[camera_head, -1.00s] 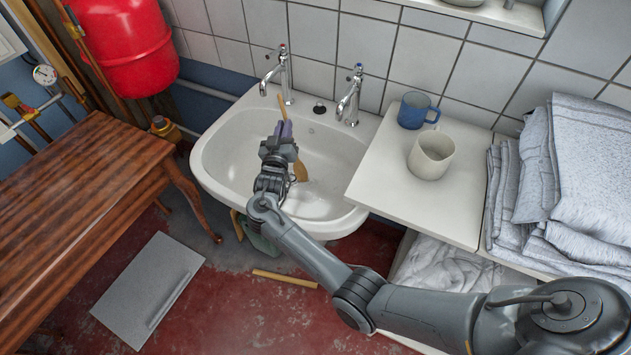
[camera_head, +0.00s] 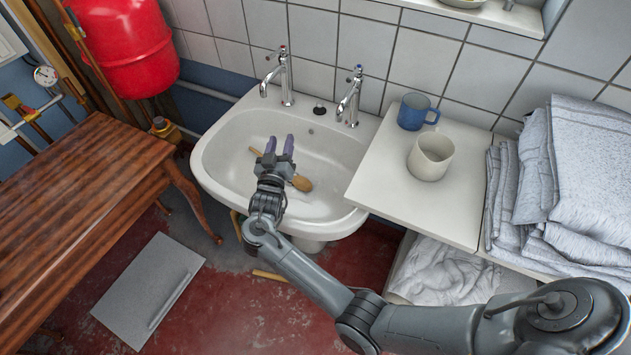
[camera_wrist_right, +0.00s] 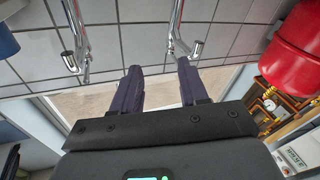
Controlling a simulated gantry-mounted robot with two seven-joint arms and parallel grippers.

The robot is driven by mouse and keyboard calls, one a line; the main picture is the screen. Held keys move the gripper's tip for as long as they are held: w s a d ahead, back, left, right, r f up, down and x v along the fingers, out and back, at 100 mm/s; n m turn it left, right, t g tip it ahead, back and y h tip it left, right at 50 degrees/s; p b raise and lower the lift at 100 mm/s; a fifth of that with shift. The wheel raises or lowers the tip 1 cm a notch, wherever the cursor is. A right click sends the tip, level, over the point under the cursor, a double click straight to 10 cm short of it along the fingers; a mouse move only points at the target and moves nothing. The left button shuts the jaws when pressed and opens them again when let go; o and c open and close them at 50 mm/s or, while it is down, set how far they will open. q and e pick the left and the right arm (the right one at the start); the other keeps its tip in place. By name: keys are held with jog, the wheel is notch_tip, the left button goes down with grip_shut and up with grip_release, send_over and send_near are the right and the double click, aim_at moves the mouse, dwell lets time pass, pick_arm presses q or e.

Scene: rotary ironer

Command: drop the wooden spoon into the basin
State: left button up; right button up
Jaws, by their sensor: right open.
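The wooden spoon (camera_head: 302,183) lies inside the white basin (camera_head: 222,133), its bowl end to the right of my right gripper and part of its handle showing to the left. The middle of the spoon is hidden behind the gripper. My right gripper (camera_head: 279,146) is above the basin with its two purple-grey fingers apart and nothing between them. In the right wrist view the open fingers (camera_wrist_right: 160,85) also show empty, pointing toward the taps. My left gripper is not in view.
Two chrome taps (camera_head: 348,98) stand at the basin's back edge. A blue mug (camera_head: 411,112) and a cream mug (camera_head: 431,157) stand on the white counter (camera_head: 400,205) to the right. Folded towels (camera_head: 590,165) lie farther right. A wooden table (camera_head: 85,200) is at left.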

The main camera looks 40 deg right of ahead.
jog(key=shift+v, duration=1.15)
jog(key=shift+r, duration=0.1)
